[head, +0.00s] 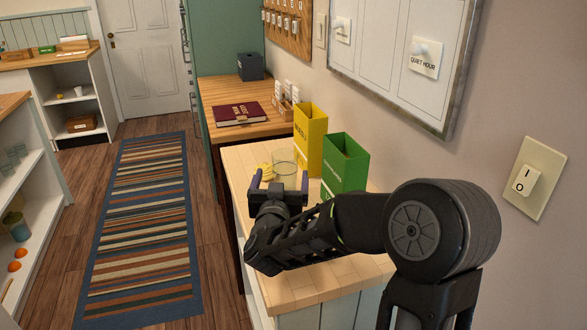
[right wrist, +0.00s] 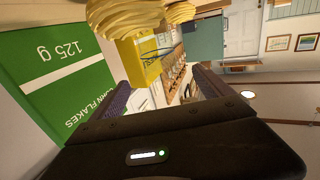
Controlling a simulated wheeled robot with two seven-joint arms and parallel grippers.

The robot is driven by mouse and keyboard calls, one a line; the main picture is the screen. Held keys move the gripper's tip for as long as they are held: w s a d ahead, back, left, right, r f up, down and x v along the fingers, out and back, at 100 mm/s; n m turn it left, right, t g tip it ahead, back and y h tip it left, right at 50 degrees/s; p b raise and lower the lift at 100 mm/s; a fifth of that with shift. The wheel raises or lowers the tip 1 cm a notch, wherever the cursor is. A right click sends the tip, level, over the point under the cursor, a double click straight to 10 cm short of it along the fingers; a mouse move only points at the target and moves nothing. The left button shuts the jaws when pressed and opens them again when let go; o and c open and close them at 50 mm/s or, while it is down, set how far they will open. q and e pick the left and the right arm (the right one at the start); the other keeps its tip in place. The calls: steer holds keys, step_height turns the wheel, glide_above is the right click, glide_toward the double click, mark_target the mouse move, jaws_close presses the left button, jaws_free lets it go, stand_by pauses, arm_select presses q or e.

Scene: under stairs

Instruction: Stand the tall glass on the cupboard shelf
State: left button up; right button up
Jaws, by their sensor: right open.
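A clear tall glass (head: 284,162) stands upright on the light wooden counter (head: 300,283), in front of the yellow box. My right gripper (head: 280,180) is open on the near side of the glass; I cannot tell whether the glass is between its fingers. An open white cupboard at the left edge has a shelf (head: 38,163) with small glasses (head: 16,152). I cannot tell if this is the task's cupboard. My left gripper is not in view.
A yellow box (head: 311,135) and a green corn flakes box (head: 345,165) stand right of the glass. A ribbed yellow thing (head: 265,171) lies left of it. A dark red book (head: 238,114) lies farther back. The striped rug (head: 140,225) floor is clear.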

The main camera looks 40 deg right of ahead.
mark_target(283, 166)
steer(key=shift+a+r, duration=0.1)
steer(key=shift+a, duration=0.1)
steer(key=shift+x, duration=1.3)
steer(key=shift+d, duration=0.15)
steer(key=p+x, duration=0.1)
steer(key=x, duration=0.4)
steer(key=shift+c, duration=0.4)
jaws_close()
stand_by(0.3)
